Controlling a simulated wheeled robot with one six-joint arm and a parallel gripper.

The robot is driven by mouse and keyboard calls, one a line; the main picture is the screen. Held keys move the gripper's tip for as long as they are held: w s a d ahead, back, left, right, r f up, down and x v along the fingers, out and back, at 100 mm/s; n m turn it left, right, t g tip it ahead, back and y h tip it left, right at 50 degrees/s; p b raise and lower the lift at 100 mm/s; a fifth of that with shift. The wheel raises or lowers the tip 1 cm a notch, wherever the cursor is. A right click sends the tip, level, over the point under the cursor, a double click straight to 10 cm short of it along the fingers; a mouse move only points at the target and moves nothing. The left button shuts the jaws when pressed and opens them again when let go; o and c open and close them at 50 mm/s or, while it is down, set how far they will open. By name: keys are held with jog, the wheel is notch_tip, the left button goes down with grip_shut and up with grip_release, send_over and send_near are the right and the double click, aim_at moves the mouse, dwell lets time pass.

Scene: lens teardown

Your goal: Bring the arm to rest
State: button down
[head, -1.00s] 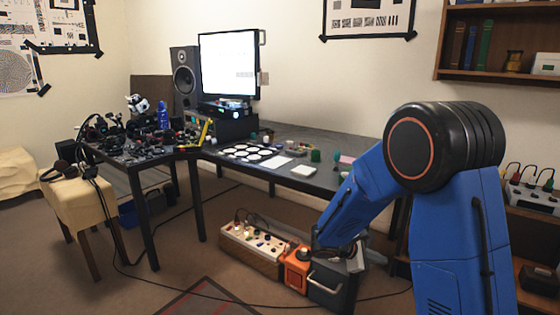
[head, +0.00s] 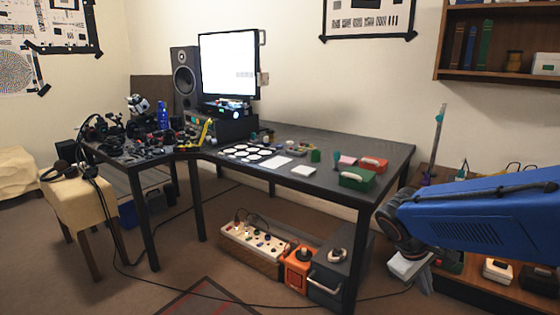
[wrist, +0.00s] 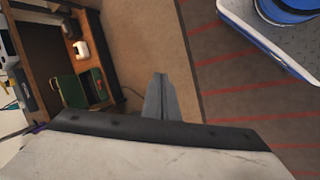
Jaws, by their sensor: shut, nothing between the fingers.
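My blue arm reaches in from the right edge of the head view, with its dark round joint beside the table's right front leg. Below that joint hangs my pale wrist part, and my gripper (head: 426,286) points down toward the floor, partly hard to make out. In the wrist view my gripper (wrist: 160,80) shows as two grey fingers pressed together, with nothing between them. The fingers are over bare brown floor and touch nothing that I can see.
The dark table (head: 330,140) holds lens parts, a green box (head: 357,179) and an orange box (head: 373,164). Under it stand a white-topped control box (head: 258,240) and a grey case (head: 328,290). A wooden shelf (wrist: 65,22) stands close beside my gripper.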

jog(key=s+a+r+m+t+y, duration=0.1)
jog(key=s+a+r+m+y, duration=0.1)
jog(key=s, duration=0.4)
jog(key=s+a+r+m+t+y, duration=0.2)
jog(key=s+a+m+y, duration=0.1)
jog(key=s, duration=0.4)
jog(key=shift+s+a, duration=0.25)
jog(key=shift+a, duration=0.65)
